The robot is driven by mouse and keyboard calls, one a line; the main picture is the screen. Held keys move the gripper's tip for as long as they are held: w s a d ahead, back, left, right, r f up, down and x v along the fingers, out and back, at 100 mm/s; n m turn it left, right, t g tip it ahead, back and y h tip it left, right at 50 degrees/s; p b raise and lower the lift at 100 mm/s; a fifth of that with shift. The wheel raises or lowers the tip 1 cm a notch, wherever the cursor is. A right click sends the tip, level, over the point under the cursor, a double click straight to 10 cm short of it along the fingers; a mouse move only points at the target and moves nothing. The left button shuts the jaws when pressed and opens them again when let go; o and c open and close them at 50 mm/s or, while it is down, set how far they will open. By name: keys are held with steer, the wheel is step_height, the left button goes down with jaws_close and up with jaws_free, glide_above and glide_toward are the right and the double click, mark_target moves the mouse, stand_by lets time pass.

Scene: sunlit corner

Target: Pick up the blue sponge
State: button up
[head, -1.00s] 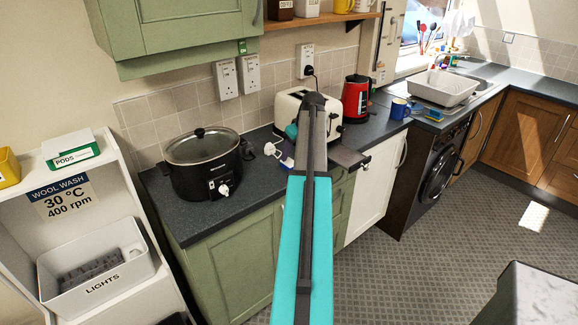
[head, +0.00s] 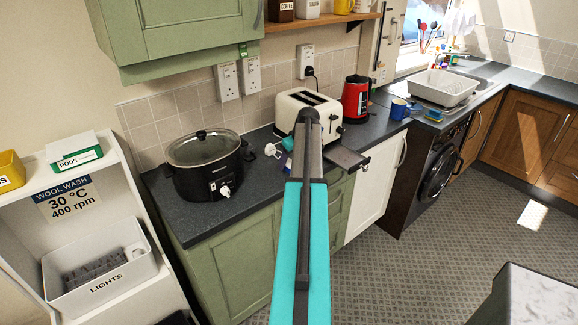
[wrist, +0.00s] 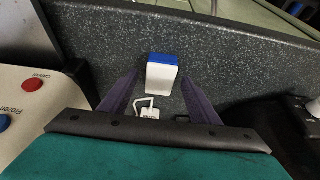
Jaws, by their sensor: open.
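In the wrist view, a small block with a blue top layer and a white body, which looks like the blue sponge (wrist: 162,60), sits on the dark worktop near its front edge. My gripper (wrist: 160,76) is open, with its two purple fingers on either side of the block. I cannot tell whether either finger touches it. In the head view, my gripper (head: 288,158) is low over the worktop between the slow cooker and the toaster, partly hidden by my arm. The sponge is hard to make out there.
The toaster (head: 305,108) stands close to the gripper, also at left in the wrist view (wrist: 45,100). The black slow cooker (head: 205,165) is on the other side. A white plug (head: 271,149) lies nearby. A small blue-and-yellow item (head: 438,115) lies by the blue mug (head: 398,108).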

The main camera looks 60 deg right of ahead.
mark_target(290, 163)
stand_by(0.5)
steer(key=c, duration=1.2)
steer(key=shift+r, duration=0.1)
steer(key=shift+r+b, duration=0.95)
steer(key=shift+r, duration=0.6)
steer(key=s+a+r+b, duration=0.1)
steer(key=s+a+b, duration=0.1)
steer(key=s+a, duration=0.2)
steer(key=s+a+b, duration=0.2)
steer(key=s+a, duration=0.2)
steer(key=s, duration=0.6)
steer(key=shift+r, duration=0.35)
steer(key=shift+w, duration=0.1)
